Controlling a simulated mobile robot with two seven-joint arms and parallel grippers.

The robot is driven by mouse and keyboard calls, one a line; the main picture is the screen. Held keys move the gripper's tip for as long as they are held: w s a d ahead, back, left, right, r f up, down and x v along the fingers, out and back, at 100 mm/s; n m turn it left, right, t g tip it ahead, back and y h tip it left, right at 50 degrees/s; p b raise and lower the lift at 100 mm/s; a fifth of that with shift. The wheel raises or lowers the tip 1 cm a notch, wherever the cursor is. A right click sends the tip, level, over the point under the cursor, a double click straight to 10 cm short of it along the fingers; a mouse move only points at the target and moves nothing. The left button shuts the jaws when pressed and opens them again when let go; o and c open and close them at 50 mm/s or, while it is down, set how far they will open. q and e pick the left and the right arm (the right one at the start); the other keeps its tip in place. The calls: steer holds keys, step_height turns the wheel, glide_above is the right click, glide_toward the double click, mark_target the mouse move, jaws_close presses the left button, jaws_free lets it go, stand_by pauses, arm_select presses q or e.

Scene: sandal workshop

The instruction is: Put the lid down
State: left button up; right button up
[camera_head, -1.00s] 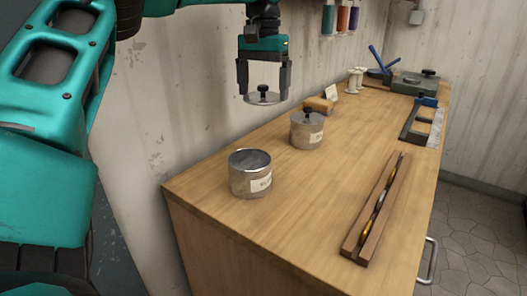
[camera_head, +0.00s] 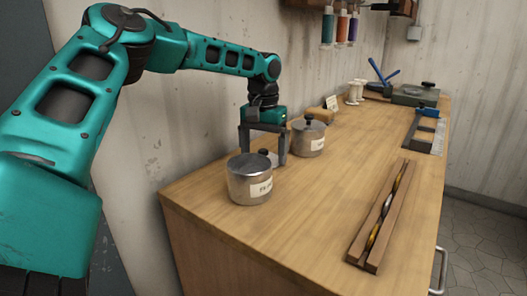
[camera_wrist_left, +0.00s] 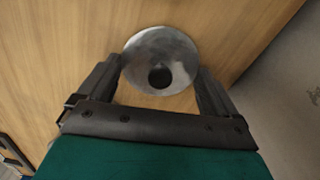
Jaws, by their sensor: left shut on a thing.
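My right gripper is not in view.
A second, lidded metal can (camera_head: 308,139) stands just behind and right of the gripper. A wooden holder (camera_head: 362,248) with rods lies at the bench's right. The bench top (camera_head: 305,210) between holder and cans is clear. The wall runs close along the left.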

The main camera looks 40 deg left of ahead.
mark_target(264, 150)
arm_select(q)
steer(key=shift+f, duration=0.1)
steer(key=o, duration=0.7)
step_height(264, 150, up, 12)
steer(key=p, duration=0.3)
stand_by(0.5)
